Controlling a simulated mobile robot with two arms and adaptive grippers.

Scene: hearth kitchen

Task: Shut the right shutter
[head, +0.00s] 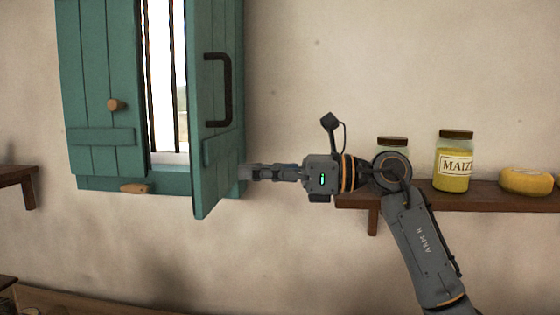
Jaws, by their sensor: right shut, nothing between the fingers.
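The right shutter (208,180) is a teal plank panel with a dark pull handle (228,90). It stands partly open, its near edge swung out from the window toward me, leaving a bright gap with dark bars (165,80) to its left. My right gripper (248,172) is shut and empty, pointing left at the lower right part of this shutter. I cannot tell whether its tips touch the panel. My left gripper is not in view.
The left shutter (95,75) with a wooden knob (116,105) lies across the window's left side. A wooden peg (135,188) sits on the lower frame. A shelf (480,200) behind my right arm holds jars (453,160) and a yellow item (526,181).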

